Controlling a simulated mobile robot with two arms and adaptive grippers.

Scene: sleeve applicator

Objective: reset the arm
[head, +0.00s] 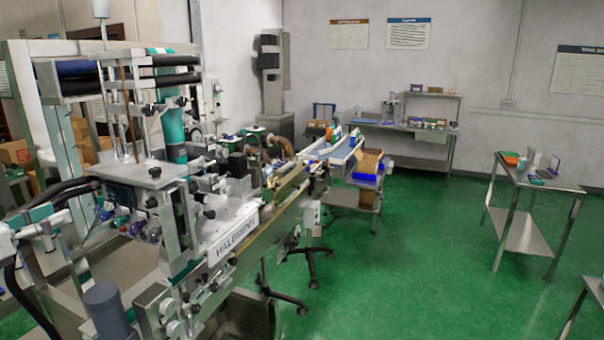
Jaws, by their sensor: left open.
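My left gripper (58,234) is at the far left edge, in front of the sleeve applicator (235,225). It is open, with nothing seen between its fingers. The applicator is a large metal machine with teal parts, black rollers and hoses, filling the left half of the view. The gripper appears close to its lower left side; I cannot tell whether they touch. My right gripper is not in view.
A conveyor (335,150) runs from the machine toward the back. A steel table (545,180) with small items stands at right. A workbench (425,130) stands by the back wall. Cardboard boxes (14,152) are at left. The green floor (430,260) is clear between the machine and right table.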

